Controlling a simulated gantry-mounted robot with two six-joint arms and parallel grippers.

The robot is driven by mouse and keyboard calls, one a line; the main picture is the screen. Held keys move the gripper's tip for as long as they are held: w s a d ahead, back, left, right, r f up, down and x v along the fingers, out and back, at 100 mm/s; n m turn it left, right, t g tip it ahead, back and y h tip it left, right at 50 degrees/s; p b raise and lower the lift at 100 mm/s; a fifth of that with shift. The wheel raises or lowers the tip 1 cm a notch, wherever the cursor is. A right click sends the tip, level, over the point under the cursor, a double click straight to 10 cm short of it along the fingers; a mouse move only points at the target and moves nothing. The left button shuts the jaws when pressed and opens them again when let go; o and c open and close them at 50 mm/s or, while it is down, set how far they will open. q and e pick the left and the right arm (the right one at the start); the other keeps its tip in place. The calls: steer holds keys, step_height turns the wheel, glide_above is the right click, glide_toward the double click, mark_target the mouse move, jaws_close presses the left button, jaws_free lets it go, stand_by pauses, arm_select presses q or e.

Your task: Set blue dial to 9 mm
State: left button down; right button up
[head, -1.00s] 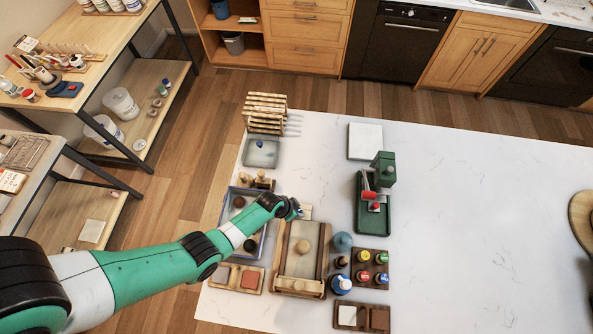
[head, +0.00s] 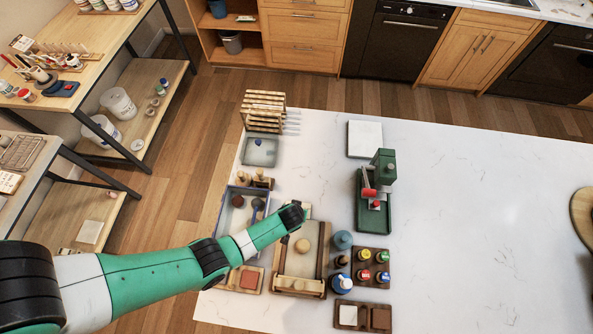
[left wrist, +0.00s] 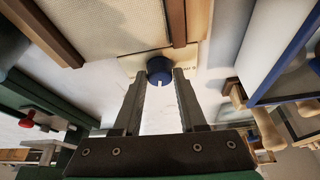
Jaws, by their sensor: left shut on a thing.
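The blue dial (left wrist: 159,69) sits in the left wrist view on a pale plate at the end of a framed board (left wrist: 105,25). A small white mark shows on its near side. The scale print beside it is too small to read. My left gripper (left wrist: 160,78) has its two fingertips on either side of the dial and is shut on it. In the head view the left gripper (head: 296,214) is at the far left corner of the wooden-framed board (head: 325,250), and the dial is hidden. My right gripper is in neither view.
A blue-rimmed tray (head: 233,222) lies left of the board. A green press (head: 376,200) with a red handle stands to the right. A bottle rack (head: 371,268) and a blue bottle (head: 341,283) are near the board's right side.

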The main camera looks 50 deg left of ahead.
arm_select(q)
steer(key=shift+d+n+g+y, duration=0.1)
steer(key=shift+n+g+y, duration=0.25)
steer(key=shift+n, duration=0.95)
steer(key=shift+c, duration=2.3)
jaws_free()
